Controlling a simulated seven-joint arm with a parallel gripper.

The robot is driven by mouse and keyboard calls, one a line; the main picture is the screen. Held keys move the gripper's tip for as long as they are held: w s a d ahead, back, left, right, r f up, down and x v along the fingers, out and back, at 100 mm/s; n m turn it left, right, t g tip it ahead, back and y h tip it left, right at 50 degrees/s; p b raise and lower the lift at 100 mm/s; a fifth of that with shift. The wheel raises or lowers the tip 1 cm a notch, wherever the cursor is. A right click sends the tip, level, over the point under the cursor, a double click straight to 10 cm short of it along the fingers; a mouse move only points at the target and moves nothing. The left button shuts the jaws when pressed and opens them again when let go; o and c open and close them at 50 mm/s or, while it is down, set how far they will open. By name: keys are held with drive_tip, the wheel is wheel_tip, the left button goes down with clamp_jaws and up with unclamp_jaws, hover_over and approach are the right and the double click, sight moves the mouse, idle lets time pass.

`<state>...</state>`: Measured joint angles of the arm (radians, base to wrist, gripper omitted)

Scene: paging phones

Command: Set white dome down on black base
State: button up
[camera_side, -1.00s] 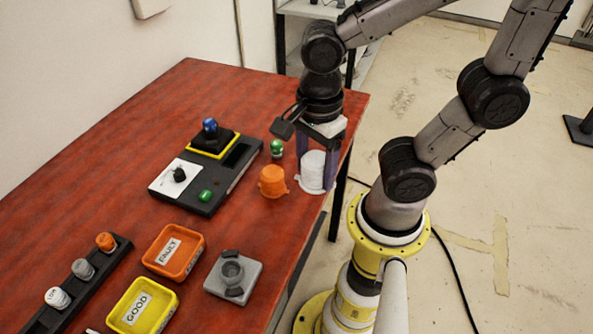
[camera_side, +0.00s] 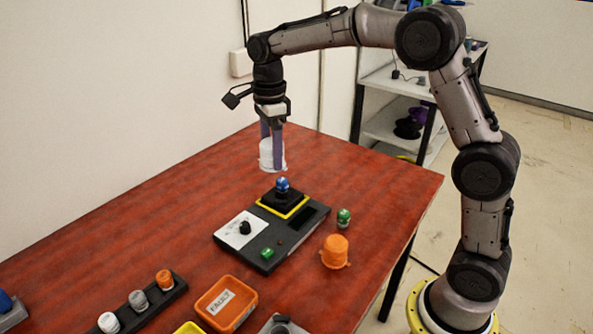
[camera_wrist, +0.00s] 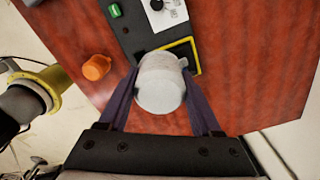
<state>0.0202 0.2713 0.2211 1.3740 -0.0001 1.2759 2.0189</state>
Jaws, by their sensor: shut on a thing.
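The white dome (camera_side: 267,157) is held between the two purple-grey fingers of my gripper (camera_side: 272,152), upright and clear of the table. In the side view it appears above and slightly left of the black base (camera_side: 283,201). The base sits in a yellow border at the back of a dark panel, with a blue bulb (camera_side: 282,184) standing on it. In the wrist view my gripper (camera_wrist: 163,100) is shut on the white dome (camera_wrist: 160,82), which covers most of the base and hides the bulb. The yellow border (camera_wrist: 193,52) shows past its edge.
The dark panel (camera_side: 270,258) carries a white plate with a knob and a green button. An orange dome (camera_side: 335,252) and a green bulb (camera_side: 344,217) stand to its right. An orange FAULT tray (camera_side: 226,304) and a bulb rack (camera_side: 137,308) are nearer. The table behind is clear.

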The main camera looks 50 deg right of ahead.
drive_tip(key=m, duration=0.1)
hover_over(282, 179)
wheel_tip(282, 179, down, 6)
drive_tip(key=shift+a+r, duration=0.15)
drive_tip(key=shift+r, duration=0.1)
drive_tip(key=shift+f, duration=1.25)
drive_tip(key=shift+f, duration=2.7)
idle(1.8)
drive_tip(key=shift+r, duration=0.2)
idle(0.3)
drive_tip(key=o, duration=1.4)
drive_tip(key=shift+o, duration=0.2)
drive_tip(key=shift+r, duration=0.1)
